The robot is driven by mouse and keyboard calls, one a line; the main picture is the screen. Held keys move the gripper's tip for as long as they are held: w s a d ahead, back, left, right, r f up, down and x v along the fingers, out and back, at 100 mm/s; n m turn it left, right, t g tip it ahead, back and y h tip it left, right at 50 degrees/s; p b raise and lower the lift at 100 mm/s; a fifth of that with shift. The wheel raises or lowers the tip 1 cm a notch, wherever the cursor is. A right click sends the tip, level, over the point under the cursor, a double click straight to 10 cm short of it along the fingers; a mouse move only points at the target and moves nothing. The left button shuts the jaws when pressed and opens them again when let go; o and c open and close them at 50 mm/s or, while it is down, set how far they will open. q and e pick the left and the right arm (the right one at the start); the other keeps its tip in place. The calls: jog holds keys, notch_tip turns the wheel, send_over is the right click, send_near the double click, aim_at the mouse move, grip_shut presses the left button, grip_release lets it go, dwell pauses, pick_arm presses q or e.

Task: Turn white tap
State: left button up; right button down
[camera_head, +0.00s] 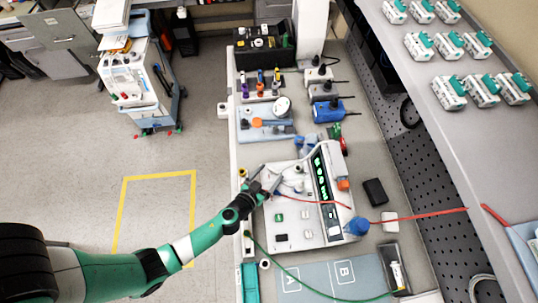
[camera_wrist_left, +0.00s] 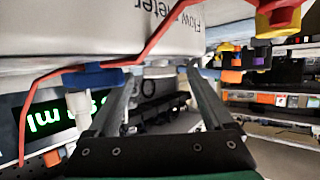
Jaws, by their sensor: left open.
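The white infusion pump (camera_head: 300,215) with a green lit display (camera_head: 321,172) stands on the bench in the head view. My left gripper (camera_head: 271,175) is over the pump's left edge, open. A white tap-like part (camera_wrist_left: 78,108) hangs under a blue connector (camera_wrist_left: 95,79), left of the left finger. An orange part (camera_wrist_left: 232,76) is right of the right finger. I cannot tell whether a fingertip touches the tubing. The white tap is too small to pick out in the head view.
A red tube (camera_wrist_left: 150,50) runs across the wrist view under the panel marked "Flow Meter". A blue knob (camera_head: 357,226) and a black block (camera_head: 375,191) are right of the pump. A blue tray (camera_head: 330,279) marked A and B lies in front.

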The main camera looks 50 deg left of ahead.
pick_arm(q)
grip_shut()
dwell(0.3)
